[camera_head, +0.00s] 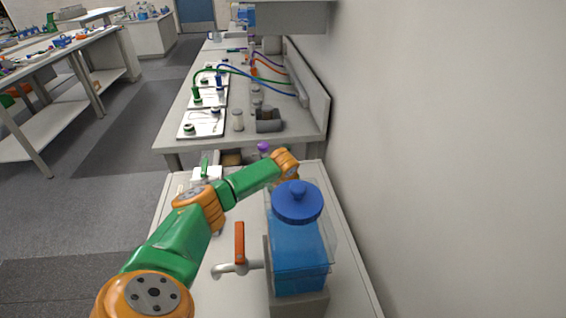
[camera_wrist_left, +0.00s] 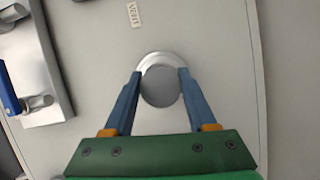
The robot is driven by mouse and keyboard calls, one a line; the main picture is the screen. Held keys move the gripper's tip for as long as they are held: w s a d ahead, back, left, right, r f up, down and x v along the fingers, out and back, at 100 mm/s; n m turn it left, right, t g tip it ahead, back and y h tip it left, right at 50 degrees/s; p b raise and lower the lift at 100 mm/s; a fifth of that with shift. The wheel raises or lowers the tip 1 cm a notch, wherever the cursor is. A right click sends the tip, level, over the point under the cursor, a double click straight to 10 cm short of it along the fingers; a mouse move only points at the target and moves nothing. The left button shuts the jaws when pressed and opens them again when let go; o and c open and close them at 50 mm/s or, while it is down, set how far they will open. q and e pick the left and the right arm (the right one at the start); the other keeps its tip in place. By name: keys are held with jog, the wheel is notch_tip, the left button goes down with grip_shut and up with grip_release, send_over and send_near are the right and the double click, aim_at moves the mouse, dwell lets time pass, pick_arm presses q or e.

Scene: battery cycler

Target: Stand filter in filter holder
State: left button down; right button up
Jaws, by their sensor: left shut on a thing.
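In the left wrist view, my left gripper (camera_wrist_left: 160,84) points down and its two blue fingers are shut on a grey round piece (camera_wrist_left: 160,88), which looks like the filter seen from above. A paler silver rim (camera_wrist_left: 157,57) shows as an arc around its far side; whether this is the holder or part of the piece I cannot tell. The white surface lies below, and the gap to it cannot be judged. In the head view, my left arm reaches forward across the white bench; its fingers and the held piece are hidden. My right gripper is not in view.
A blue-filled carboy (camera_head: 298,252) with a blue lid and a red-handled tap (camera_head: 240,243) stands close to my left arm. A purple-capped item (camera_head: 263,147) is beyond the wrist. A small label (camera_wrist_left: 134,14) lies on the surface. The far bench (camera_head: 171,143) carries boards and cables.

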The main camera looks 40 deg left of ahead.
pick_arm(q)
jog(key=shift+a+f, duration=0.1)
jog(key=shift+f, duration=0.15)
jog(key=shift+c, duration=1)
grip_release()
jog(key=v, duration=1.2)
jog(key=shift+p, duration=0.35)
